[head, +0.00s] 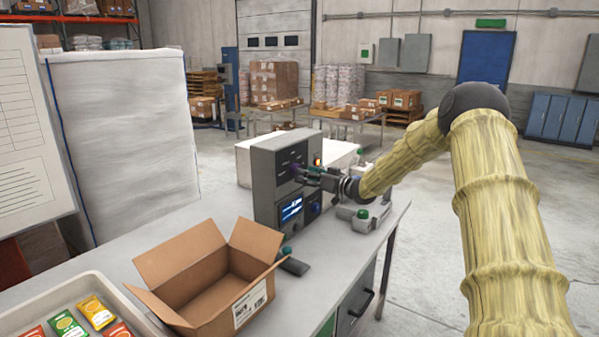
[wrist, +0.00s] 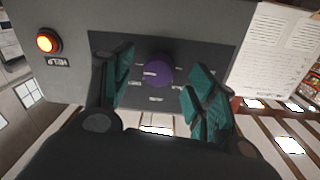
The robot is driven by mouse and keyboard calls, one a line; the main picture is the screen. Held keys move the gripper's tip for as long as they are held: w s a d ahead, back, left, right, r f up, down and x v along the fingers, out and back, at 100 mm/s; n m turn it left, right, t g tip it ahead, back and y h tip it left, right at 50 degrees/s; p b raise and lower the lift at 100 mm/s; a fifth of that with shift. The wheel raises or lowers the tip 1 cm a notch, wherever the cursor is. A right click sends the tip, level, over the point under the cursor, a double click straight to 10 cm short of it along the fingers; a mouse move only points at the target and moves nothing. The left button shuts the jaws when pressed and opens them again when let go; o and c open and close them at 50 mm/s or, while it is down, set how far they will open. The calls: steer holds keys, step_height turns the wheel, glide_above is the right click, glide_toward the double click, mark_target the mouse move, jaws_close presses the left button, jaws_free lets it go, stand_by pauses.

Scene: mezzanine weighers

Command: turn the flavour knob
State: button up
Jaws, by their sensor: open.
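The flavour knob is a round purple knob (wrist: 158,70) on a dark panel of the grey machine (wrist: 205,18), with small pale labels around it. In the head view the machine (head: 262,165) stands on the bench, and my gripper (head: 303,174) is at its upper front face. In the wrist view my gripper (wrist: 160,88) is open, with one teal-padded finger on each side of the knob. Gaps show between the fingers and the knob, so they do not appear to touch it. The knob's pointer direction is too small to tell.
A lit red-orange button (wrist: 46,41) labelled HELP is on the machine's face. A small blue screen (head: 291,209) is lower on the machine. An open cardboard box (head: 205,250) and a tray (head: 140,316) of colourful packets are on the bench (head: 340,262).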

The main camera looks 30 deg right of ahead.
steer(key=x, duration=0.4)
steer(key=shift+d+p, duration=0.1)
steer(key=shift+p, duration=0.3)
steer(key=shift+s+d+r, duration=0.2)
steer(key=shift+s+r, duration=0.1)
steer(key=shift+s, duration=0.2)
steer(key=shift+c, duration=1.1)
steer(key=shift+s+r, duration=0.1)
steer(key=c, duration=0.3)
steer(key=shift+a, duration=0.15)
steer(key=c, duration=0.5)
